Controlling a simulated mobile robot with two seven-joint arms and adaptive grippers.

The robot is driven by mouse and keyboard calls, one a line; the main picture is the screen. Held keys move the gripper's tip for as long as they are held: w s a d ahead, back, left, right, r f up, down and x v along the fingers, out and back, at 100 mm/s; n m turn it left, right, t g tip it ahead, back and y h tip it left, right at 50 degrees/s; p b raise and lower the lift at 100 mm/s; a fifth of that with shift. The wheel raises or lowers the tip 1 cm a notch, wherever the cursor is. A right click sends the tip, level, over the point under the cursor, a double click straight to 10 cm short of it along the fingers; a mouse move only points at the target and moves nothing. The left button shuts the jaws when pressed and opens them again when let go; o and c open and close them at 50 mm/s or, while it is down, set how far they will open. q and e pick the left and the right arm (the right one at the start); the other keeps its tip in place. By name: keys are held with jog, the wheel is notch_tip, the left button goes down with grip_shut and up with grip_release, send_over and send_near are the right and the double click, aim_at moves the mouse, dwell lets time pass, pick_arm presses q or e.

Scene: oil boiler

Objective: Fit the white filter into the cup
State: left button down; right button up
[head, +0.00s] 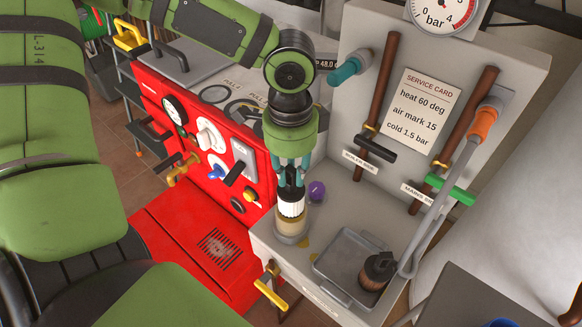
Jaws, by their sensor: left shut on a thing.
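My left gripper (291,178) points down over the grey bench and is shut on the white filter (291,205). The filter is a short white ribbed cylinder with a dark top between the fingers. The pale, beige-looking cup (291,228) stands upright on the bench directly below it. The filter's lower end meets the cup's rim in this view; I cannot tell how deep it sits inside. The fingers partly hide the filter's top. My right gripper is not in view.
A purple knob (317,191) is close right of the filter. A grey tray (352,262) lies to the right, with a dark brown-based round part (378,268) at its corner. A red boiler panel (185,125) stands left. Pipes and a service card (425,108) are on the back panel.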

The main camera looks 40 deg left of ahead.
aim_at(291, 189)
pick_arm(q)
jog(key=shift+f+b, duration=1.55)
jog(key=shift+f, duration=1.15)
jog(key=c, duration=1)
grip_release()
jog(key=shift+r, duration=0.1)
notch_tip(291, 189, up, 12)
